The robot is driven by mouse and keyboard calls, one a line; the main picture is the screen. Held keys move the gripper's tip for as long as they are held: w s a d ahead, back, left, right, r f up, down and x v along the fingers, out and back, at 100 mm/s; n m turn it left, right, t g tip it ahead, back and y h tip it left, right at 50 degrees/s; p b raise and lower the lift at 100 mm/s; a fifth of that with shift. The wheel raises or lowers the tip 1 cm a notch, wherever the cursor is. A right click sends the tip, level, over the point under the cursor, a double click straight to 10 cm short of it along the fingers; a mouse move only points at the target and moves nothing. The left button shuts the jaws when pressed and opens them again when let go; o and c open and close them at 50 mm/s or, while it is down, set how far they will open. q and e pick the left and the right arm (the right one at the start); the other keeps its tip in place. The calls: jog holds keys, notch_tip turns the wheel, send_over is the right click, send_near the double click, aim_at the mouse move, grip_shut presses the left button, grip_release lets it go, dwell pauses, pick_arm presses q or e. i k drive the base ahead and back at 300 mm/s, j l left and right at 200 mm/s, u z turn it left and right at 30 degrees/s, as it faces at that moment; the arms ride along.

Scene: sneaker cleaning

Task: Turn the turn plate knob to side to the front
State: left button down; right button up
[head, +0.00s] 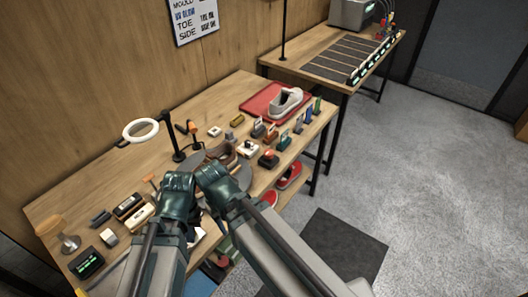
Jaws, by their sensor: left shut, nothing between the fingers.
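A dark grey round turn plate (243,178) lies on the workbench, largely covered by my grippers. I cannot make out its knob or which side faces the front. A brown curved object (223,152) shows at the plate's far side. My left gripper (179,180) is shut and empty at the plate's left side. My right gripper (210,174) is over the plate close beside the left one. Its fingers are hidden from this angle. Whether either gripper touches the plate cannot be told.
The wooden workbench (90,186) holds a ring lamp (140,130), a red tray (262,103) with a white sneaker (287,100), and several small tools and blocks. A green-lit display (87,263) stands at the near left corner. A second table (310,60) is behind. Floor at right is free.

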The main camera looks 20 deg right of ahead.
aim_at(268, 153)
jog(key=i+l+z, duration=0.2)
jog(key=l, duration=0.25)
jog(key=i+l+z, duration=0.2)
jog(key=l, duration=0.2)
jog(key=i+l+z, duration=0.2)
jog(key=i+l, duration=0.1)
jog(key=l, duration=0.1)
